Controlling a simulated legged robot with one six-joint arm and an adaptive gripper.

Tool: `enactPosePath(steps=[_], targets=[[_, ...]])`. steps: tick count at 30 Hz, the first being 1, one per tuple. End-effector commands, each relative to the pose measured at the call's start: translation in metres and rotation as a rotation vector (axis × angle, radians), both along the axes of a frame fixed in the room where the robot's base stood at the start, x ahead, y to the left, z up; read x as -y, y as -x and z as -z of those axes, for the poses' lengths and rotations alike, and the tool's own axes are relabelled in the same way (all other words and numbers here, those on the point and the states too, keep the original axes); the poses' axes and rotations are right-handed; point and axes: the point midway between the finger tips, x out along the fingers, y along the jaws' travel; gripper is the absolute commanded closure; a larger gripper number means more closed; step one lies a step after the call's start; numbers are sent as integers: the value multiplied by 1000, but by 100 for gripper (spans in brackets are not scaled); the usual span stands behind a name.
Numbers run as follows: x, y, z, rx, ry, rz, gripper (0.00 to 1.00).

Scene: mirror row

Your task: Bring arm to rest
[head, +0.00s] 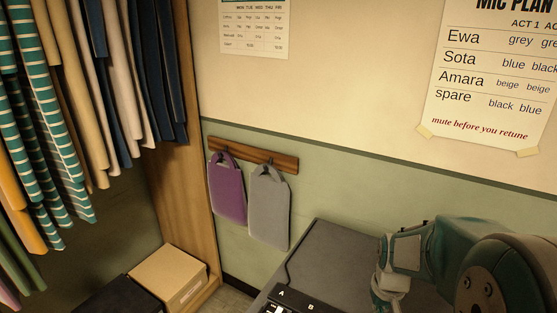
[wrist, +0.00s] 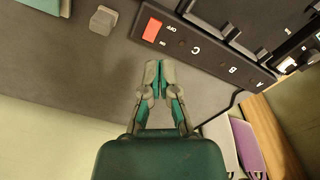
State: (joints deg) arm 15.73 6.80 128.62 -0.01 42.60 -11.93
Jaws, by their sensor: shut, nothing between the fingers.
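My gripper (wrist: 160,78) is shut and empty in the wrist view, its fingertips together above a dark grey tabletop (wrist: 75,60). Its tips are apart from the black unit with the red switch (wrist: 152,30), which lies beyond and to the right. In the head view my arm (head: 440,255) is bent at the lower right, over the grey tabletop (head: 330,245). The fingertips cannot be made out there.
A black unit lettered A and B (head: 283,302) sits at the table's near edge. A small grey block (wrist: 103,20) lies on the tabletop. A purple bag (head: 227,190) and a grey bag (head: 268,210) hang on the wall. Clothes (head: 60,130) hang left, above a cardboard box (head: 170,275).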

Motion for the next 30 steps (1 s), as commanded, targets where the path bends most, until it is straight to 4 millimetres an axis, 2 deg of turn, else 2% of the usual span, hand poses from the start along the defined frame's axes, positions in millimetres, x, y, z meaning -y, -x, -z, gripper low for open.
enactPosePath(steps=[1,6,15,24,30], targets=[[-6,2,-13,26,7,-7,100],[-25,15,-50,100,21,-17,100],[-57,46,-103,229,32,-37,100],[-83,87,-141,359,26,-55,100],[-95,112,-156,433,14,-66,100]])
